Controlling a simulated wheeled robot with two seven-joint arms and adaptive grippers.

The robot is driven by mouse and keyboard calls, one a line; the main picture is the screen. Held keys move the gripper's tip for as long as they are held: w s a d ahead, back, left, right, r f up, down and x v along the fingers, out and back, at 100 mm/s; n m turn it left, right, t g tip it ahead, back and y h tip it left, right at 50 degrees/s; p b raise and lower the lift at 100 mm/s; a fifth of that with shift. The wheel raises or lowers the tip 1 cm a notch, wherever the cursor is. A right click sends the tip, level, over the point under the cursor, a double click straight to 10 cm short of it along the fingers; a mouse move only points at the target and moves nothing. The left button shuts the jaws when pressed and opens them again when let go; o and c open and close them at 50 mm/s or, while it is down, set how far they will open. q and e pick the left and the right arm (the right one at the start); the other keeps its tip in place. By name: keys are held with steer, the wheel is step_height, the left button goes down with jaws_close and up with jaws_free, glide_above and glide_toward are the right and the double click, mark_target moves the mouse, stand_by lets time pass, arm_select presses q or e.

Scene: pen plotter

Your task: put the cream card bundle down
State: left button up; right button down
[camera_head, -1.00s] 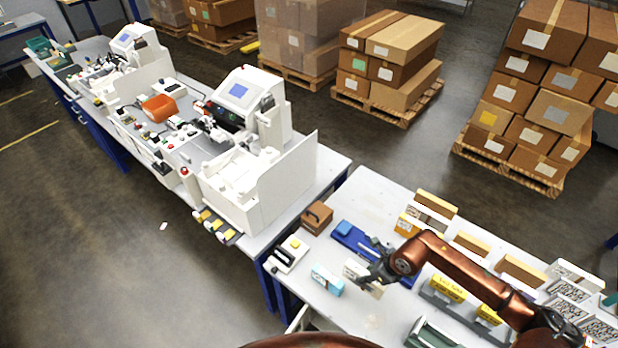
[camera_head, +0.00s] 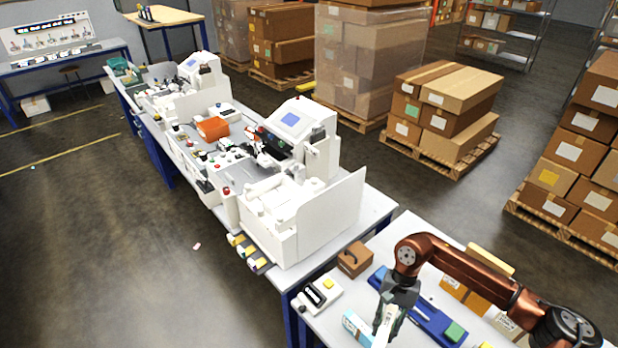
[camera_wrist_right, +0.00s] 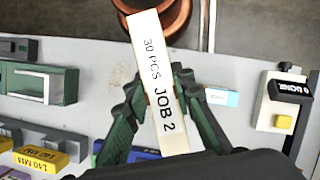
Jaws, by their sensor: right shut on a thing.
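My right gripper (camera_head: 394,312) is shut on the cream card bundle (camera_head: 386,326), at the bottom of the head view. In the right wrist view the bundle (camera_wrist_right: 157,90) is a long cream block reading "30 PCS JOB 2". It stands between the dark green fingers of the gripper (camera_wrist_right: 158,82). The bundle appears above the grey table (camera_head: 408,228); whether its lower end touches anything is hidden. My left gripper is not in view.
A light blue box (camera_head: 357,326) is close beside the bundle. A "DONE" button unit with a yellow button (camera_wrist_right: 283,102) and a brown box (camera_head: 355,259) stand nearby. A blue tray (camera_head: 428,318) lies behind the gripper. Bare table shows between the light blue box and the button unit.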

step_height(320, 180, up, 2)
steer(key=n+h+b, duration=0.1)
steer(key=n, duration=0.2)
steer(key=shift+s+d+n, duration=0.1)
steer(key=shift+n, duration=0.2)
steer(key=shift+s+d+r+n+g+h, duration=0.15)
steer(key=shift+r+n+g+h, duration=0.15)
steer(key=shift+r+n+h, duration=0.55)
steer(key=shift+f+y, duration=0.1)
steer(key=shift+y, duration=0.15)
